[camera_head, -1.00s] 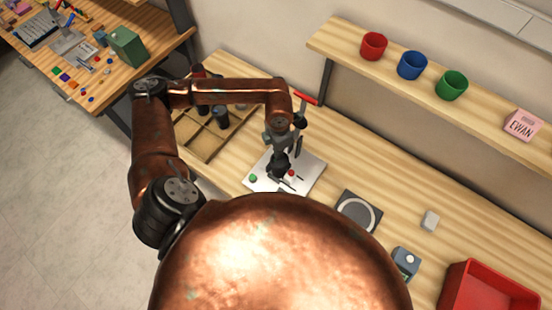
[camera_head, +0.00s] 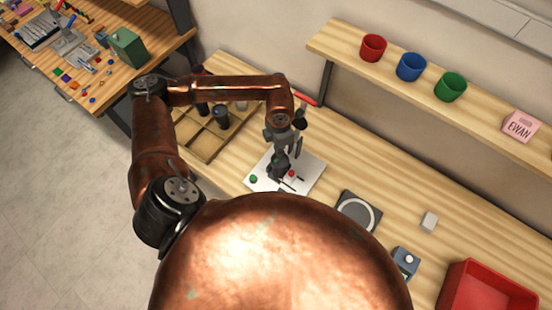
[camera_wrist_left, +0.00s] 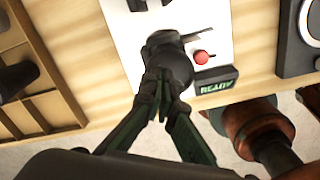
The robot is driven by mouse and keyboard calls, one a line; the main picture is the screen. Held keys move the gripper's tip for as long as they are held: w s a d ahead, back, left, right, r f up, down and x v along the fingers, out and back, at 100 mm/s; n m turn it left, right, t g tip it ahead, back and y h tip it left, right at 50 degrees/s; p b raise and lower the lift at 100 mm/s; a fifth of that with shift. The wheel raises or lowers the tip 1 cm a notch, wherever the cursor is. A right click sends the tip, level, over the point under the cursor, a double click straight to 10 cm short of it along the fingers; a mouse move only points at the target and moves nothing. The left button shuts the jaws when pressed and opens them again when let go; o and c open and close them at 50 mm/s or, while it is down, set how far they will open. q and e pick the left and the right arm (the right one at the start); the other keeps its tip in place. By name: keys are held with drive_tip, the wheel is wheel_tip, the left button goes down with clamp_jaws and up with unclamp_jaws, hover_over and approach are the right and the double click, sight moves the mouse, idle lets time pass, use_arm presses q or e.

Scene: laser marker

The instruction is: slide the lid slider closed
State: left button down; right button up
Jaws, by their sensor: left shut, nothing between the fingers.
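The marker's white panel (camera_head: 313,167) lies flat on the bench with a green button (camera_head: 253,179) and a red button (camera_head: 292,174). The wrist view shows the white panel (camera_wrist_left: 128,38), the red button (camera_wrist_left: 202,57) and a dark READY display (camera_wrist_left: 217,85). A dark rounded part (camera_wrist_left: 163,42), perhaps the slider's handle, stands at my fingertips. My left gripper (camera_head: 277,172) is shut and empty over the panel; its fingertips (camera_wrist_left: 164,83) overlap the dark part, and I cannot tell whether they touch it. The slider's track is mostly hidden. My right gripper is out of view.
A wooden compartment tray (camera_head: 200,152) is left of the panel. A dark plate with a grey ring (camera_head: 358,212), a small grey device (camera_head: 405,262) and a red bin (camera_head: 489,293) are to the right. Cups stand on the shelf (camera_head: 338,50) behind.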

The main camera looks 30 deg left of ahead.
use_arm(q)
wheel_tip(320, 180, up, 5)
drive_tip(key=shift+r+p, duration=0.1)
drive_tip(key=shift+p, duration=1)
